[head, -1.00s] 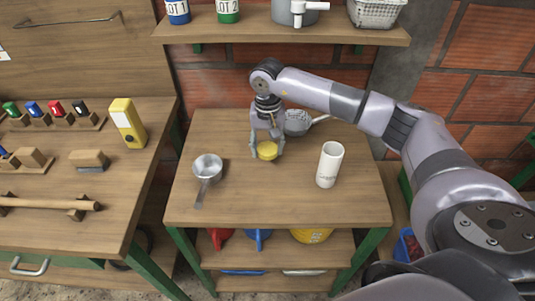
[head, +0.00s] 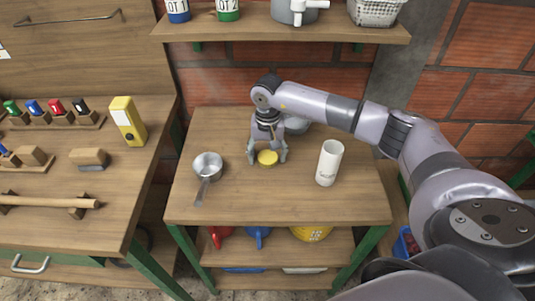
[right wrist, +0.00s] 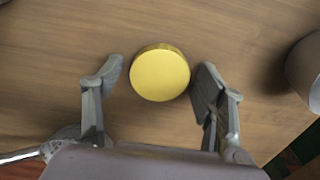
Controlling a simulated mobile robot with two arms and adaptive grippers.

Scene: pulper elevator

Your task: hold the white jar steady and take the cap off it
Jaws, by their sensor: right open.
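The white jar (head: 328,168) stands upright on the wooden table (head: 235,207), right of centre, with no cap on its top. Its side shows at the right edge of the right wrist view (right wrist: 308,72). The yellow cap (head: 267,158) lies flat on the table to the left of the jar. My right gripper (head: 268,160) is open above the table, with its fingers on either side of the cap. In the right wrist view (right wrist: 158,80), gaps show between the cap and both fingers. My left gripper is not in view, and nothing grips the jar.
A metal saucepan (head: 208,165) sits left of the cap. A strainer (head: 297,125) lies behind my right gripper, partly hidden. A workbench (head: 120,187) stands at the left, and a shelf (head: 340,36) is above the back. The table's front is clear.

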